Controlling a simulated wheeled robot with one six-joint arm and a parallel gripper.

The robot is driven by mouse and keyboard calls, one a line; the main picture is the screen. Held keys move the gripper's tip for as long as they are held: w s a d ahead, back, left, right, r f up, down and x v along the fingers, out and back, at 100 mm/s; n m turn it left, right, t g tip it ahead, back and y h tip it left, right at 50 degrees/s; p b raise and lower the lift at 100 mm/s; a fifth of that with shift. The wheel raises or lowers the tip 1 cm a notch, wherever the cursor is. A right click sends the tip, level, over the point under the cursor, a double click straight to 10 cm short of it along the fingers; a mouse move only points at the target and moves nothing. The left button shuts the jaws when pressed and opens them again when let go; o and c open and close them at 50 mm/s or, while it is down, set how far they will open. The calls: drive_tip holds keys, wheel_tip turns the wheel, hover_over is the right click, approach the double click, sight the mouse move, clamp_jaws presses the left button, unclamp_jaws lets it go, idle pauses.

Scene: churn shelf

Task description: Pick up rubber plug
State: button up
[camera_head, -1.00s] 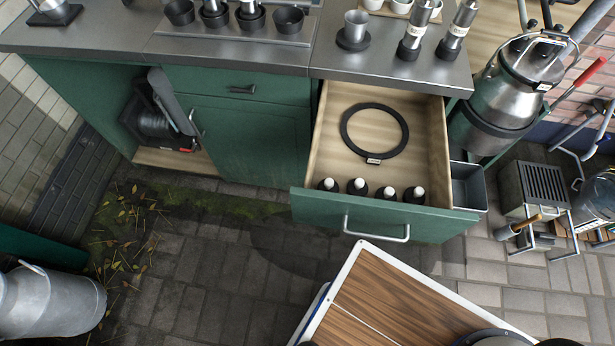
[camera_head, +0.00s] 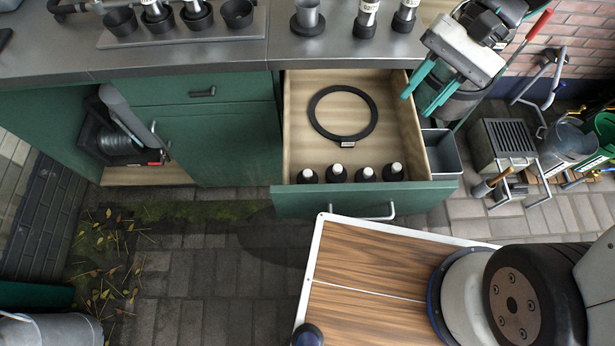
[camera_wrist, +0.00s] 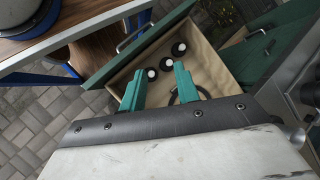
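Several small black round pieces with white tops (camera_head: 337,173) stand in a row along the front inside the open drawer (camera_head: 412,140); I cannot tell for sure whether these are the rubber plugs. A thin black ring with a small tag (camera_head: 313,113) lies flat on the drawer floor behind them. My gripper (camera_head: 419,104) is at the drawer's right rear, above it, its teal fingers apart with nothing between them.
The steel countertop (camera_head: 235,60) carries black cups (camera_head: 237,13) and metal cylinders above the drawer. A grey bin (camera_head: 441,152) hangs right of the drawer. A grated metal box (camera_head: 503,140) stands farther right.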

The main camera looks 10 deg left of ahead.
drive_tip(key=w+a+f+m+g+y, duration=0.1)
drive_tip(key=a+f+m+g+y, duration=0.15)
drive_tip(key=a+f, duration=0.6)
drive_tip(key=m+g, duration=0.1)
drive_tip(key=m, duration=0.2)
approach(309, 172)
wheel_tip(309, 172, up, 3)
drive_tip(key=shift+m+g+y, duration=0.25)
drive_tip(key=shift+m+y, duration=0.1)
drive_tip(key=shift+y, duration=0.3)
drive_tip(key=f, duration=0.1)
drive_tip(key=s+a+f, duration=0.1)
drive_tip(key=s+f, duration=0.1)
drive_tip(key=f, duration=0.1)
drive_tip(key=shift+a+f, duration=0.1)
drive_tip(key=shift+a, duration=0.05)
drive_tip(key=x, duration=0.3)
drive_tip(key=f+x, duration=0.1)
drive_tip(key=x, duration=0.3)
drive_tip(key=shift+w, duration=0.1)
drive_tip(key=shift+a+f, duration=0.1)
drive_tip(key=shift+a, duration=0.05)
drive_tip(key=shift+c, duration=0.3)
clamp_jaws()
